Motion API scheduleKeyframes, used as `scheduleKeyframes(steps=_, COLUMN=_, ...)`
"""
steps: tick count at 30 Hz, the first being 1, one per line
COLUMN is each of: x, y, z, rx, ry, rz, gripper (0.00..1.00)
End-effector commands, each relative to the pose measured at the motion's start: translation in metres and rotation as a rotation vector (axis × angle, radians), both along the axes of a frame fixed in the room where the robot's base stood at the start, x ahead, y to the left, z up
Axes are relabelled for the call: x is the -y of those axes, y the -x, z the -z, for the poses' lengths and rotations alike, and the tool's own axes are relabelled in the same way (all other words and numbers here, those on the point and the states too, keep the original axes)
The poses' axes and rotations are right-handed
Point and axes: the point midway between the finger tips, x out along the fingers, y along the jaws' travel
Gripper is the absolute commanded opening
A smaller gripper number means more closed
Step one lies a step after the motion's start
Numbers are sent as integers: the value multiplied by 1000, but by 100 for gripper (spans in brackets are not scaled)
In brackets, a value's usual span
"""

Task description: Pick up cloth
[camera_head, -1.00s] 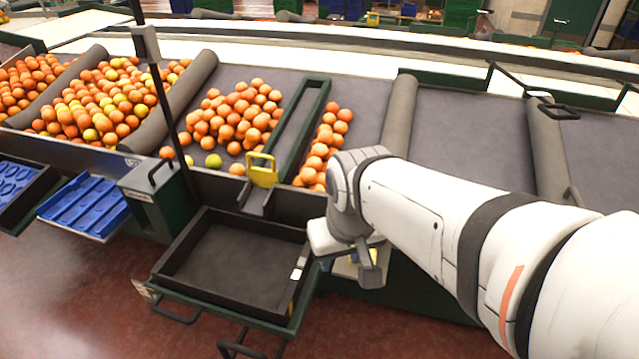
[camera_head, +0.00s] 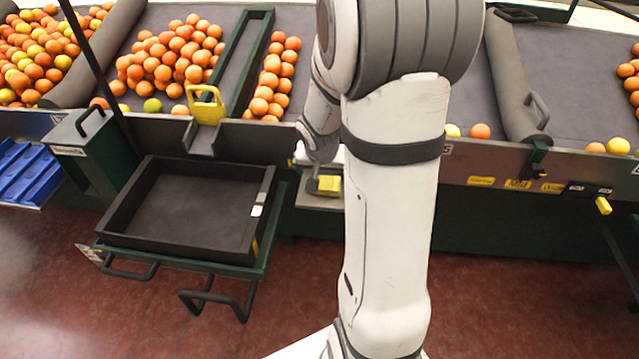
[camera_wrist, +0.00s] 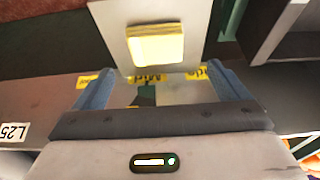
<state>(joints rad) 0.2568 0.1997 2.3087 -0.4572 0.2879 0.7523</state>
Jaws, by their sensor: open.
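A yellow folded cloth (camera_wrist: 155,48) lies on a small light-coloured shelf (camera_wrist: 200,40) in the wrist view, ahead of my gripper (camera_wrist: 155,78). The two fingers are wide apart with nothing between them. The cloth sits beyond the fingertips, roughly centred between them, and no contact shows. In the head view, the cloth (camera_head: 328,185) is partly visible on the shelf (camera_head: 318,202) at the front of the sorting table. My arm hides part of the shelf, and the gripper's fingers are hard to make out there.
An empty black tray (camera_head: 193,225) on a green frame stands left of the shelf. A yellow-handled gate (camera_head: 206,105) and oranges (camera_head: 275,75) lie behind. A dark green box (camera_head: 95,150) and blue crate (camera_head: 25,175) are farther left. Red floor is clear in front.

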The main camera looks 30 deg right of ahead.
Motion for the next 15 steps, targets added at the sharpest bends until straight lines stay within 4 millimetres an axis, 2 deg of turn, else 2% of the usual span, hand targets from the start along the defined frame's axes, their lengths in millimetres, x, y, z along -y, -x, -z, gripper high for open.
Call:
scheduleKeyframes(steps=12, x=17, y=-15, z=54, rx=-2, ry=0, rz=0, gripper=95)
scheduleKeyframes(steps=15, x=18, y=-17, z=58, rx=-1, ry=0, rz=-2, gripper=95)
